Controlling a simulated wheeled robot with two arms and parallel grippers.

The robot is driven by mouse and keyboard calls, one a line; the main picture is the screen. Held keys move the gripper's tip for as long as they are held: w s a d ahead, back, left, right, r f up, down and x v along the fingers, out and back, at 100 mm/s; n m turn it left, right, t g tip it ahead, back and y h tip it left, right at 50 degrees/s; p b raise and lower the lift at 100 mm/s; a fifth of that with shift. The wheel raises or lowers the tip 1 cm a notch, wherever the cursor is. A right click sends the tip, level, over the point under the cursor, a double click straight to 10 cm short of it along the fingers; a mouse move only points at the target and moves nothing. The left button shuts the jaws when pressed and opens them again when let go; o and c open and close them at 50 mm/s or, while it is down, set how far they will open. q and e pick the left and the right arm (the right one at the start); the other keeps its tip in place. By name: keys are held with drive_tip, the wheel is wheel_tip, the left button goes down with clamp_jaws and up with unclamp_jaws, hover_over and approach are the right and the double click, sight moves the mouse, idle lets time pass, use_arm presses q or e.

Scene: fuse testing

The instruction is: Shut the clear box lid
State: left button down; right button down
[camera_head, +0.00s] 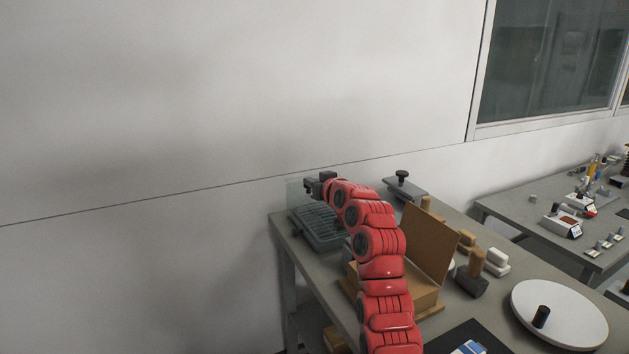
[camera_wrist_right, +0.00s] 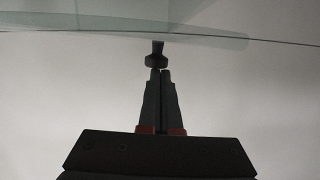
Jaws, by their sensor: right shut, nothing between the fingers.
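The clear box (camera_head: 322,238) is a grey tray with rows of slots at the far left end of the table. Its transparent lid (camera_head: 293,194) stands raised at the box's far left side. In the wrist view the lid (camera_wrist_right: 90,18) crosses the top as a greenish clear panel, with a dark knob (camera_wrist_right: 157,56) below it. My right gripper (camera_head: 310,185) is up beside the raised lid. In the wrist view its fingers (camera_wrist_right: 160,72) are shut and empty, tips at the knob. I cannot tell if they touch it. My left gripper is not in view.
A wooden box with a raised brown lid (camera_head: 428,243) stands right of my arm. Behind is a grey plate with a black knob (camera_head: 402,177). A white disc (camera_head: 558,314) and a dark block with a wooden handle (camera_head: 471,280) are on the right. A wall is behind.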

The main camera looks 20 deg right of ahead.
drive_tip(key=shift+a+f, duration=0.15)
drive_tip(key=shift+f, duration=0.35)
drive_tip(key=shift+r, duration=0.2)
